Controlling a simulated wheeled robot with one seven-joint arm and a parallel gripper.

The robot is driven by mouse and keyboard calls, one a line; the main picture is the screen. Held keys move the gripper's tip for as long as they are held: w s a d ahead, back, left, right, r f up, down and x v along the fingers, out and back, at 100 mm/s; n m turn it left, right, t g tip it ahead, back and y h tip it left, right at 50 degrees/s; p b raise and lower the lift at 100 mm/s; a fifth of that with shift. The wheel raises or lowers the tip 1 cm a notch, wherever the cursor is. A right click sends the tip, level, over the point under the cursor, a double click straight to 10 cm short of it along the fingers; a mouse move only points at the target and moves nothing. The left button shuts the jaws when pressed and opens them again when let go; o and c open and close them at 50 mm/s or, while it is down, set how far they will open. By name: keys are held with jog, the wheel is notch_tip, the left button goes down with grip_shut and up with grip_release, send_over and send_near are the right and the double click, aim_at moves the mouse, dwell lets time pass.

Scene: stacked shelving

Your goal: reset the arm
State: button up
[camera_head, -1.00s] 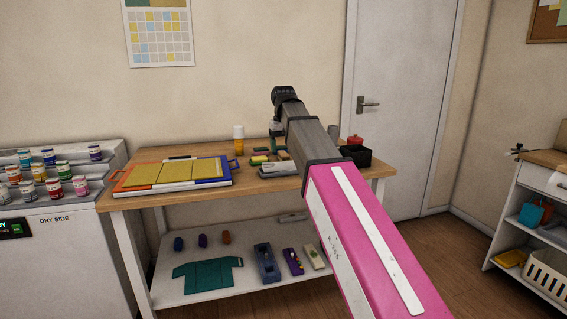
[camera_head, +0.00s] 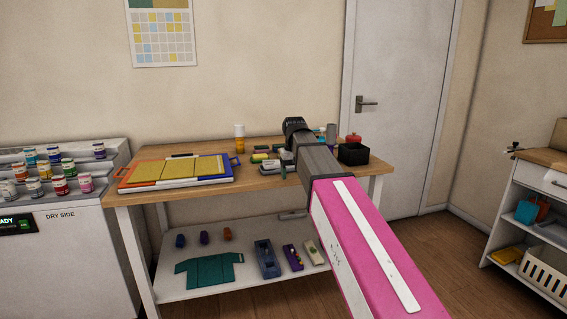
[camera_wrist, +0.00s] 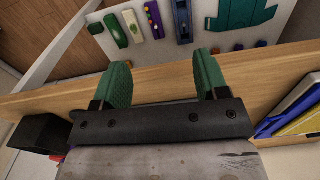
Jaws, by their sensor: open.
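My pink and grey arm reaches from the lower right over the wooden table (camera_head: 215,198) in the head view. In that view my gripper itself is hidden behind the arm's dark end. In the wrist view my gripper (camera_wrist: 162,85) has its two green fingers wide apart, with nothing between them. The fingers show against the table's front edge (camera_wrist: 160,80) and the white lower shelf (camera_wrist: 286,30). I cannot tell the exact height of the fingers above the table.
A framed yellow board (camera_head: 180,170) lies on the table's left. A black box (camera_head: 353,153) and small items stand near my arm. The lower shelf holds a teal shirt shape (camera_head: 210,269) and several small objects. Paint jars (camera_head: 59,185) stand at left; a shelf unit (camera_head: 530,220) stands right.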

jog(key=s+d+f+m, duration=0.1)
jog(key=s+d+f, duration=0.4)
jog(key=f, duration=0.6)
jog(key=s+d+f, duration=0.5)
jog(key=s+f, duration=0.2)
jog(key=f, duration=0.4)
jog(key=s+d+f+m, duration=0.1)
jog(key=s+d+f, duration=0.4)
jog(key=f, duration=0.6)
jog(key=shift+s+f+m, duration=0.3)
jog(key=shift+s+f, duration=0.1)
